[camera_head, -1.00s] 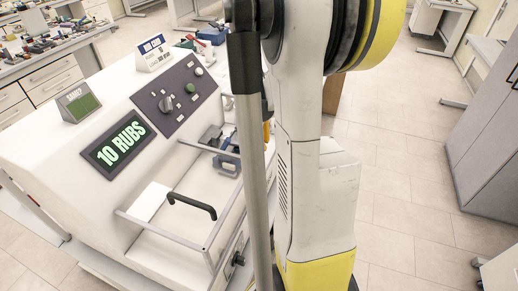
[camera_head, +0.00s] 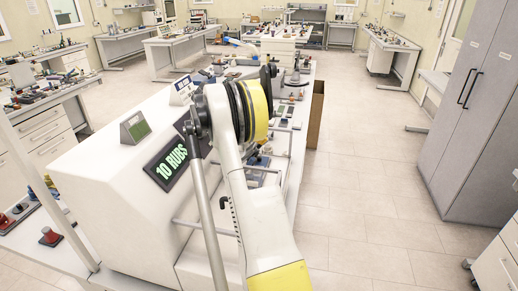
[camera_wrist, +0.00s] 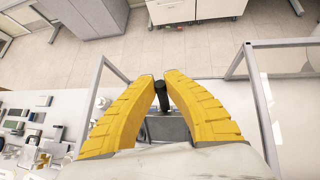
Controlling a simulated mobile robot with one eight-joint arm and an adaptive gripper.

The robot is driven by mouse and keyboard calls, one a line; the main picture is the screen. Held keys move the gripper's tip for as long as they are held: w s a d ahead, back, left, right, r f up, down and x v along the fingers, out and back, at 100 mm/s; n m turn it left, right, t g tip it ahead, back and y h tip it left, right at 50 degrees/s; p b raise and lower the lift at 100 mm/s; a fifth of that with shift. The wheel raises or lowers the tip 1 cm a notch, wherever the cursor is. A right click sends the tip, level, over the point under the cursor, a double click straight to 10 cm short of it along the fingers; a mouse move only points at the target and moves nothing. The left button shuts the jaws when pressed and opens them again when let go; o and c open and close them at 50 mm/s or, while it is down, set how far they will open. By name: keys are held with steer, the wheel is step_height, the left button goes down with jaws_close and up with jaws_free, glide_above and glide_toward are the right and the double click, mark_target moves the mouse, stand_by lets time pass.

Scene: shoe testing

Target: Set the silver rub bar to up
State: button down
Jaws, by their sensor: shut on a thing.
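In the wrist view, my gripper (camera_wrist: 162,82) shows two yellow fingers closed in on a black handle-like piece (camera_wrist: 162,98) between their tips. Silver-grey bars flank the fingers; I take them for the silver rub bar (camera_wrist: 261,105), with one bar at the right and one slanting at the left. How the black piece joins them is hidden. My gripper is hidden there behind the arm.
Grey cabinets (camera_head: 478,110) stand at the right, with open tiled floor (camera_head: 350,190) between them and the machine. A bench (camera_head: 284,88) with small items lies behind the arm. Red and black pieces (camera_head: 50,236) sit at the lower left.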

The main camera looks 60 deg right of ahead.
steer(key=shift+w+r+g, duration=0.25)
steer(key=shift+w+g, duration=0.15)
steer(key=c, duration=1.4)
jaws_free()
steer(key=v, duration=0.7)
steer(key=shift+w+a+r, duration=0.1)
steer(key=shift+w+a, duration=0.05)
steer(key=shift+a, duration=0.05)
